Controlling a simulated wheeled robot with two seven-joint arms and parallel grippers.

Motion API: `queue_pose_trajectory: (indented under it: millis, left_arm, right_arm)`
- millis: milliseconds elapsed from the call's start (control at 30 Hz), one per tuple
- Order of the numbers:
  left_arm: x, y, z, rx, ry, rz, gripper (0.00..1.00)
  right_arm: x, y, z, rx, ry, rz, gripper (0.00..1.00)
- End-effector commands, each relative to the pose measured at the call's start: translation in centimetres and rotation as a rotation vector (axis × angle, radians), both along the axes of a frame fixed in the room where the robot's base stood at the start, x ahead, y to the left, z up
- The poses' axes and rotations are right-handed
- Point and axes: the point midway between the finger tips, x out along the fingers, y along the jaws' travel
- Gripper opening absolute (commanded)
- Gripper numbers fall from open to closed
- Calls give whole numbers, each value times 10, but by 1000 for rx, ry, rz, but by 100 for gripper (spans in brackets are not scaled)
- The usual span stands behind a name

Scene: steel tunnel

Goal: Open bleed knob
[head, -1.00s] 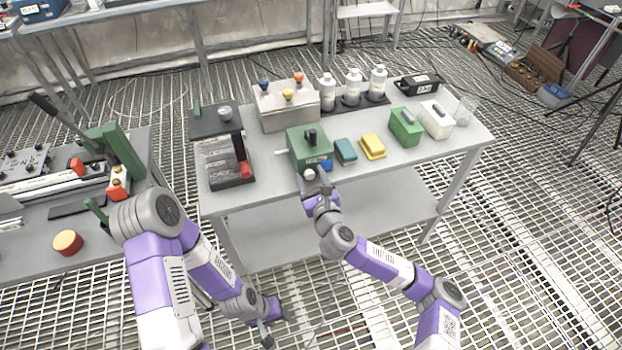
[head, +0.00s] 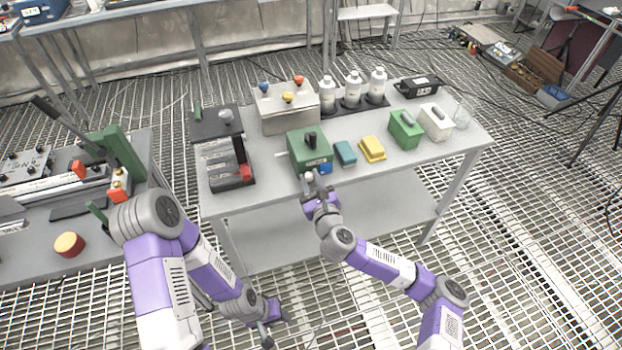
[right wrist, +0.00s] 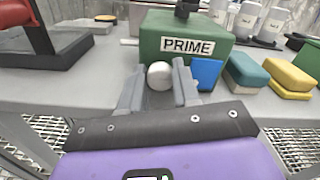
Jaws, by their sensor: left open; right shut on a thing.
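A green box (head: 308,149) labelled PRIME (right wrist: 188,46) stands near the front edge of the grey bench, with a black lever on top. A pale round knob (right wrist: 160,75) shows in front of the box's lower front face; it is small in the head view (head: 309,177). My right gripper (head: 312,184) is shut on this knob, with one finger on each side of it in the right wrist view (right wrist: 158,90). My left gripper (head: 276,328) is open and empty, low in front of the bench, away from the box.
A blue block (right wrist: 206,73) is close to the box's right. Teal (head: 345,153) and yellow (head: 372,149) blocks lie further right. A black-topped stand (head: 221,150) with a red part is to the left. White bottles (head: 352,88) stand behind.

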Motion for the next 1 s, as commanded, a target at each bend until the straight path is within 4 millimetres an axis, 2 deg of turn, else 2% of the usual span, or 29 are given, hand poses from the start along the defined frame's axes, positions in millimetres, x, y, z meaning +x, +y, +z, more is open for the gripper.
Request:
queue_pose_trajectory:
  millis: [500,1000]
  left_arm:
    - [0,0,35,0,0,0,43]
    - [0,0,56,0,0,0,43]
  right_arm:
    - [0,1,3,-423,-137,-1,1]
    - [0,1,1,-874,-285,-1,1]
